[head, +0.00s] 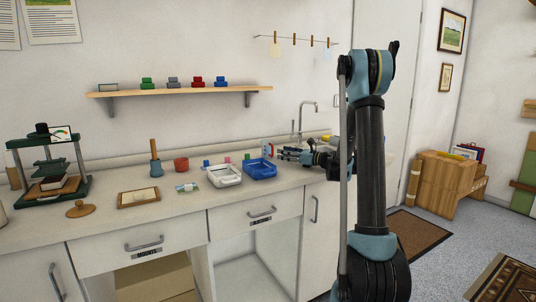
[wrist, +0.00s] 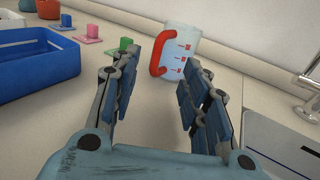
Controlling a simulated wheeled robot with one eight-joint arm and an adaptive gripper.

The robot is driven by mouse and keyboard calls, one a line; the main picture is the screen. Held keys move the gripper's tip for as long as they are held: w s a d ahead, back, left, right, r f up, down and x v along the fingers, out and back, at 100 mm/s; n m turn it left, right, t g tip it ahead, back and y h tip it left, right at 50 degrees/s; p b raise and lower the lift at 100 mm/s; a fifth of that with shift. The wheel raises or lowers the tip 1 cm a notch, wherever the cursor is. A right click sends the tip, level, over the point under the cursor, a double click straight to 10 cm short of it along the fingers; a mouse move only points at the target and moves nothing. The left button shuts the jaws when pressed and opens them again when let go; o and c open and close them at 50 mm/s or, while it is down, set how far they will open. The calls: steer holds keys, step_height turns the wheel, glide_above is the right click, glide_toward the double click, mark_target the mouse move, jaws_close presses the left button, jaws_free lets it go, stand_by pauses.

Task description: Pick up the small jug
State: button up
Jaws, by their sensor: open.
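The small jug (wrist: 183,45) is pale and translucent, with red measuring marks and a red handle on its left side. It stands upright on the counter, ahead of my gripper (wrist: 164,72) in the wrist view. The fingers are spread to either side of the line to the jug, with the handle showing between them. The gap between them is empty. In the head view the jug (head: 267,149) is small, near the wall, just left of my gripper (head: 282,153). Its far side is hidden.
A blue tray (head: 260,171) and a white tray (head: 224,180) sit left of my gripper on the counter (head: 100,229). A green block on a base (wrist: 124,46) and a pink one (wrist: 88,30) stand near the jug. A sink (wrist: 270,145) with a tap (head: 300,118) lies right.

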mark_target(269, 150)
steer(key=shift+x, duration=2.85)
steer(key=shift+r, duration=0.15)
jaws_close()
